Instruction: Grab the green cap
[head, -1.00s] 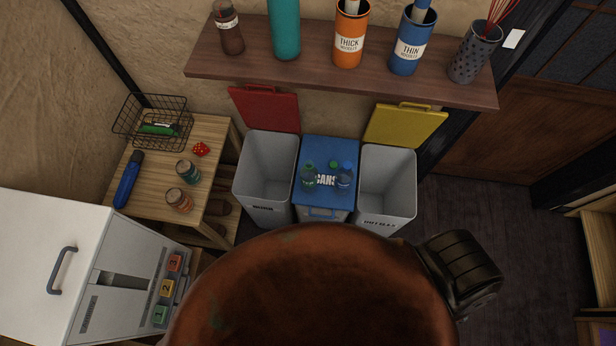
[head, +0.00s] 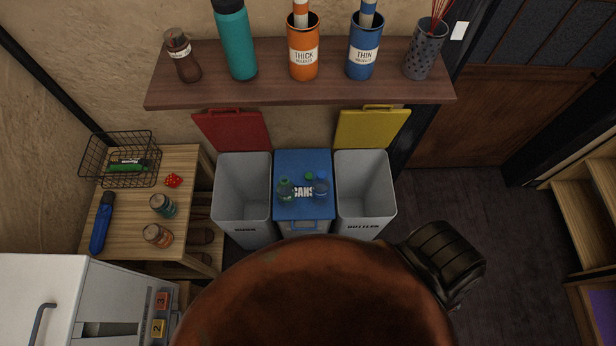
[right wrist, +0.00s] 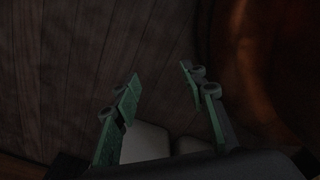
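A small green cap (head: 309,176) shows on the blue lid (head: 289,162) of the middle bin marked CANS. I cannot tell whether it is loose or sits on something. Neither gripper shows in the head view, and my left gripper is in no view.
Open grey bins stand left (head: 243,200) and right (head: 364,195) of the CANS bin, their red (head: 232,131) and yellow (head: 371,129) lids raised. A wooden shelf (head: 300,91) with tall containers overhangs behind. A side table (head: 125,228) and white cabinet (head: 40,290) stand left. The right floor is clear.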

